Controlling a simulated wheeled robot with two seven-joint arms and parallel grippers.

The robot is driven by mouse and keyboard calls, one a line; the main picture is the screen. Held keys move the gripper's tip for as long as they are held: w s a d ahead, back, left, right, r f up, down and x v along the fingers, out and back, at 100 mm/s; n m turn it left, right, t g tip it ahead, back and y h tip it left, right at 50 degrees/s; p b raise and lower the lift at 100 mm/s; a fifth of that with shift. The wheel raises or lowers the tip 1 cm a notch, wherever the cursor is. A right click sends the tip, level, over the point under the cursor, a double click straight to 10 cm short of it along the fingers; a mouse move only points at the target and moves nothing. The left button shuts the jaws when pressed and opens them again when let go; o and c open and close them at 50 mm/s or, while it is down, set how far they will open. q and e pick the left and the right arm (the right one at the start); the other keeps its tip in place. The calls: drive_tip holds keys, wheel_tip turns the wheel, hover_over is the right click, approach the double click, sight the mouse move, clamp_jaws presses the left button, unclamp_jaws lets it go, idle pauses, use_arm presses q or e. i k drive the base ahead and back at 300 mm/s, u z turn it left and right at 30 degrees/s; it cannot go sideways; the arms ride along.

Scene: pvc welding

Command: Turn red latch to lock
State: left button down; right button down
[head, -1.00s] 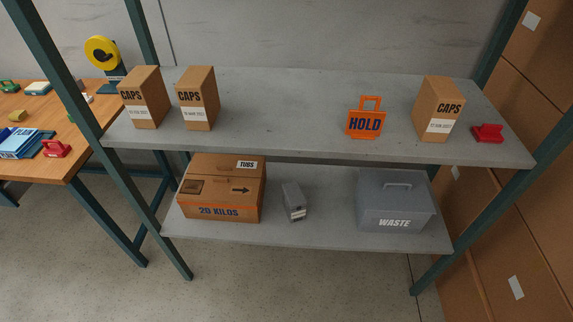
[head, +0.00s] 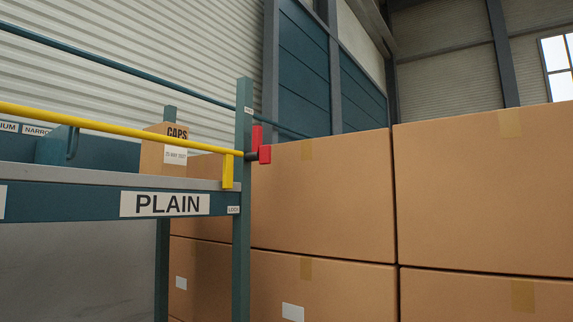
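The red latch (head: 264,153) is on the teal upright post (head: 243,200) at the right end of the rack in the head view. It has a dark pivot at the post, a red block facing me and a red upright piece behind. A yellow bar (head: 120,127) runs across the front of the rack to the post, with a short yellow piece hanging down by it. A small label sits above the latch on the post, too small to read surely, and one reading like "LOCK" below. Neither of my grippers shows.
A shelf labelled PLAIN (head: 166,204) holds a CAPS carton (head: 166,150) and a teal bin (head: 88,152). Large stacked cardboard boxes (head: 320,195) fill the right side, close behind the post. A thin teal rail (head: 150,73) runs above the yellow bar.

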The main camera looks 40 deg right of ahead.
sight(260, 153)
drive_tip(key=z, duration=1.55)
drive_tip(key=k, duration=1.35)
drive_tip(key=z, duration=0.1)
drive_tip(key=i, duration=0.45)
drive_tip(key=u, duration=0.75)
drive_tip(key=i, duration=0.85)
drive_tip(key=z, duration=0.6)
drive_tip(key=i, duration=0.65)
drive_tip(key=z, duration=0.7)
